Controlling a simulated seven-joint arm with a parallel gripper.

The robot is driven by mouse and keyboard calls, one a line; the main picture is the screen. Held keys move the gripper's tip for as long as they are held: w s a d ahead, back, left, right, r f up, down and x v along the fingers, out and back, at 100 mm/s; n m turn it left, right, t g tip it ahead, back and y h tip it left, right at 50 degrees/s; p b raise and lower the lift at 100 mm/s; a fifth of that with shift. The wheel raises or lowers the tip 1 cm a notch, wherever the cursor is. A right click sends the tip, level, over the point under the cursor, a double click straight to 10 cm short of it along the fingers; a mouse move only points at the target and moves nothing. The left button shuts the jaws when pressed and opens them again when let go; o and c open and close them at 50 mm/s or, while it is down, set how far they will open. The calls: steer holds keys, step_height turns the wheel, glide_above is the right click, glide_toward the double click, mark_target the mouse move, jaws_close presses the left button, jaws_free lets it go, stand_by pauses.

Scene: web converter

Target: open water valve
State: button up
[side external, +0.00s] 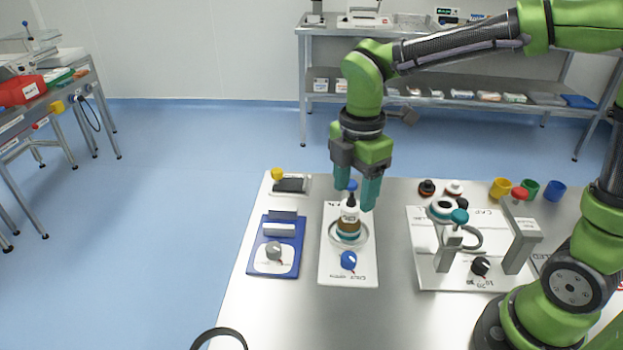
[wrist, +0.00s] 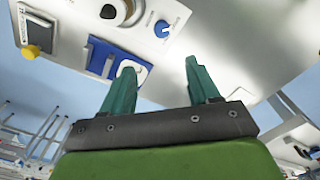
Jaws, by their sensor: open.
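No part is clearly readable as the water valve. A blue knob (side external: 348,261) with a pointer mark sits at the near end of a white panel (side external: 334,275); a blue knob (wrist: 162,29) also shows in the wrist view. A bottle with a brown band (side external: 349,223) stands upright on the panel, in a round clear dish. My gripper (side external: 362,192) points down above the far part of this panel, close to the bottle's top. Its teal fingers (wrist: 160,66) are apart with nothing between them. Whether they touch the bottle cannot be told.
A blue panel with a grey knob (side external: 273,251) lies left. Coloured cups (side external: 528,190) stand at the back right. The table front is mostly clear.

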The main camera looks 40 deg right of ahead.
mark_target(349, 256)
steer(key=shift+n, duration=0.5)
step_height(349, 256, down, 17)
steer(key=shift+s+d+r, duration=0.1)
steer(key=shift+c, duration=0.3)
steer(key=c, duration=1)
